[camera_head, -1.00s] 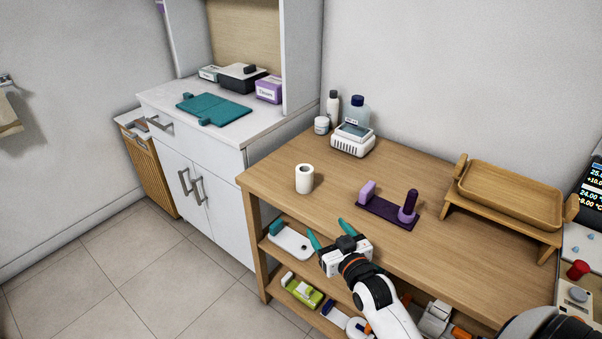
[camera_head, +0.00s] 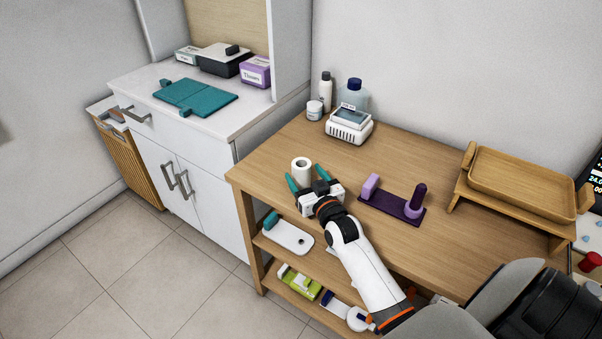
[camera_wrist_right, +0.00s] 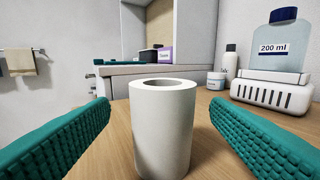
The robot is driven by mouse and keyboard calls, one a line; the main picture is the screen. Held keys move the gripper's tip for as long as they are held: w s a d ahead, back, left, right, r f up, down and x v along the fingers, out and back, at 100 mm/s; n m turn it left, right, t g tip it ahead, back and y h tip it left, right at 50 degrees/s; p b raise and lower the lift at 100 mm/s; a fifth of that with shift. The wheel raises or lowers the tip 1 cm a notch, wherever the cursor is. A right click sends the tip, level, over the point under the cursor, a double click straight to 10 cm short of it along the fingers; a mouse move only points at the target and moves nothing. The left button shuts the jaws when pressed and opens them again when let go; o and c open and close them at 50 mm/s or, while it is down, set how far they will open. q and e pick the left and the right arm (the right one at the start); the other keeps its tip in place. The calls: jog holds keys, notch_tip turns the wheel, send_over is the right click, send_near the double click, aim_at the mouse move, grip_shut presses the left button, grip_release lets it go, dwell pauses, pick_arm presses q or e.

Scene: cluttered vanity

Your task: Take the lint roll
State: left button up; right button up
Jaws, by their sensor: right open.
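The lint roll is a white hollow cylinder (camera_head: 301,168) standing upright on the wooden table (camera_head: 385,170) near its left end. In the right wrist view the lint roll (camera_wrist_right: 162,130) stands centred ahead, between the two teal fingers but a little beyond their tips. My right gripper (camera_head: 307,181) is open at the table's front edge, its fingers spread to either side of the roll. In the right wrist view its fingers (camera_wrist_right: 160,122) show a clear gap on both sides of the roll. My left gripper is not in view.
A purple stand (camera_head: 392,206) with a dark post is right of the gripper. A white device (camera_head: 349,127) and bottles (camera_head: 354,95) stand behind the roll. A wooden tray (camera_head: 522,183) is at the right. The lower shelf holds a white board (camera_head: 289,236).

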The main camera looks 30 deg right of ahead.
aim_at(299, 165)
jog(key=w, duration=0.2)
jog(key=w+d, duration=0.1)
jog(key=w, duration=0.2)
jog(key=shift+w+f, duration=0.1)
jog(key=shift+f, duration=0.1)
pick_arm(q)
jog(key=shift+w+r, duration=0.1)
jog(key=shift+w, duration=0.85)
pick_arm(e)
jog(key=shift+r, duration=0.1)
